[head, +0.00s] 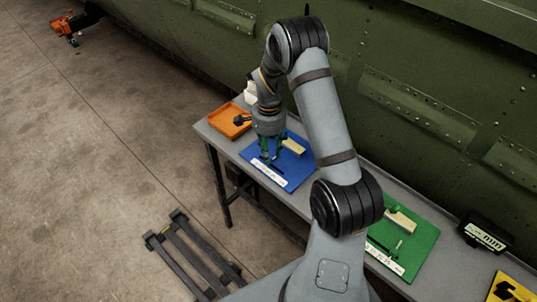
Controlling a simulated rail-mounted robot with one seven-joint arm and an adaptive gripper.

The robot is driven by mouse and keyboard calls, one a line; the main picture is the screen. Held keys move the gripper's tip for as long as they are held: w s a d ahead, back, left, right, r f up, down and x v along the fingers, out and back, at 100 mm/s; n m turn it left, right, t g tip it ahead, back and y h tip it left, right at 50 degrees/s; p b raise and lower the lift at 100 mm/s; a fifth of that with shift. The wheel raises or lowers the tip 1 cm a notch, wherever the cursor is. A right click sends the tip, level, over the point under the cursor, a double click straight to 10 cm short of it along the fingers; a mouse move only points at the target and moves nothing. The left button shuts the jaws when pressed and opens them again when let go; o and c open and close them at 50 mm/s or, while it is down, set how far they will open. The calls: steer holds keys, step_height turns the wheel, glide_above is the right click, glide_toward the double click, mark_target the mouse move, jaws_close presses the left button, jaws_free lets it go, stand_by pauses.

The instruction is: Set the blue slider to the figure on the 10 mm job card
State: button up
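A blue board (302,166) lies on the grey bench, with a white marked strip (268,173) along its front edge and a dark slot beside the strip. The marks are too small to read. A cream block (294,146) sits at the board's back. My gripper (267,158) points down over the left part of the blue board, close to its surface. Its fingers look greenish and small, and I cannot tell whether they are open or touch anything. The slider itself is not clear under the gripper. I cannot make out which item is the 10 mm job card.
An orange tray (225,126) with a dark item stands left of the blue board. A green board (420,246) with a cream block lies to the right. Beyond it are a black device (485,234) and a yellow board (503,280). The green fuselage wall (420,60) runs behind the bench.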

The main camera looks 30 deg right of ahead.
steer(key=shift+f, duration=1.5)
steer(key=shift+c, duration=0.7)
jaws_close()
